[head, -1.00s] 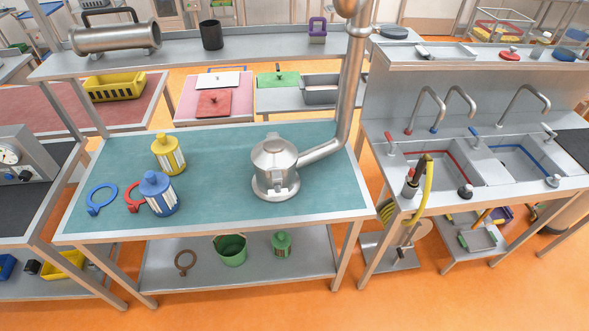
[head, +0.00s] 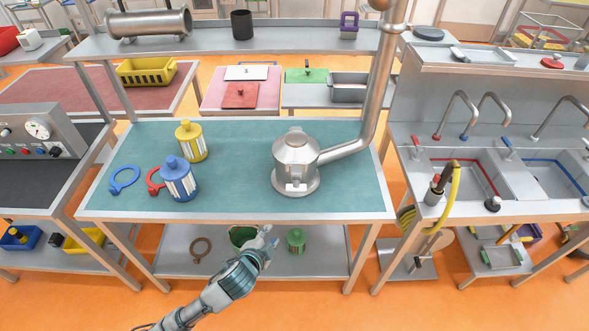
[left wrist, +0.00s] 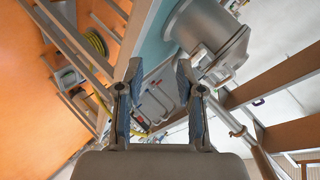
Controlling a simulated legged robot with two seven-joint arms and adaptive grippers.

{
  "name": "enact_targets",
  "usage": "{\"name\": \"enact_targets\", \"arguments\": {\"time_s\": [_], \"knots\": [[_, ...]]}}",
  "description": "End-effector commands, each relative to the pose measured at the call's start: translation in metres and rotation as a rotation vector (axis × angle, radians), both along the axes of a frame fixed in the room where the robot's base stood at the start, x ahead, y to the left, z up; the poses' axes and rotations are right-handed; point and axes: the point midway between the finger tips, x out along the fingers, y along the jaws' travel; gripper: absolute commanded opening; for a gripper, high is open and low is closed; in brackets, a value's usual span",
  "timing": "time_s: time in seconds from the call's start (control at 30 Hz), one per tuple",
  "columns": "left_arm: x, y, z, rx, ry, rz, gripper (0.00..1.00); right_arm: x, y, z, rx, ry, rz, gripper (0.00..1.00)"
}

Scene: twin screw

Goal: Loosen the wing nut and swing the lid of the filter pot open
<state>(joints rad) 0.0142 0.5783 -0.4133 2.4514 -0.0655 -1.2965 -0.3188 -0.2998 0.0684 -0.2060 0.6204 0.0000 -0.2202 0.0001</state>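The metal filter pot (head: 296,163) stands upright on the teal worktop, its lid (head: 297,146) down on top. A thick pipe joins its right side. A small fitting, perhaps the wing nut, is at its front, too small to make out. In the left wrist view the pot (left wrist: 212,35) shows close at the top, with hardware on its side. My left gripper (head: 270,238) is in front of the table edge, below and left of the pot. In the left wrist view its two fingers (left wrist: 158,85) are apart with nothing between them. My right gripper is not in view.
Left of the pot are a yellow filter (head: 191,142), a blue filter (head: 179,180), a blue ring wrench (head: 124,179) and a red one (head: 155,181). A metal pipe (head: 378,85) rises at the right. The worktop's middle (head: 238,170) is clear.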

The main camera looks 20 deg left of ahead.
Motion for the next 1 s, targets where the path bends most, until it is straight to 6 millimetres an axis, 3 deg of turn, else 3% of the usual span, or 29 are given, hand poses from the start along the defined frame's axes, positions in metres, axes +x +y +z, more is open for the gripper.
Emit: {"name": "enact_targets", "arguments": {"time_s": [0.03,0.1,0.2,0.3,0.57,0.77,1.0], "knots": [[0.017,0.001,0.032,0.096,-0.096,-0.064,0.37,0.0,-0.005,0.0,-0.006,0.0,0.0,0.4],[0.032,0.002,0.066,0.215,-0.201,-0.135,0.37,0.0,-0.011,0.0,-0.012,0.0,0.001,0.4],[0.046,0.006,0.1,0.345,-0.307,-0.202,0.37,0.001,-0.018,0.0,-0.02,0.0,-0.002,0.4],[0.051,0.008,0.118,0.416,-0.362,-0.233,0.37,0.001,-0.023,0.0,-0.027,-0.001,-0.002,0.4],[0.079,0.005,0.119,0.436,-0.377,-0.241,0.37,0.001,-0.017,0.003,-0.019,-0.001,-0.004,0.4],[0.125,-0.003,0.111,0.436,-0.376,-0.24,0.37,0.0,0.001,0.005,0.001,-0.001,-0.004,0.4],[0.179,-0.011,0.101,0.437,-0.377,-0.241,0.37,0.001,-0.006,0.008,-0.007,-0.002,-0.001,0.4]]}}
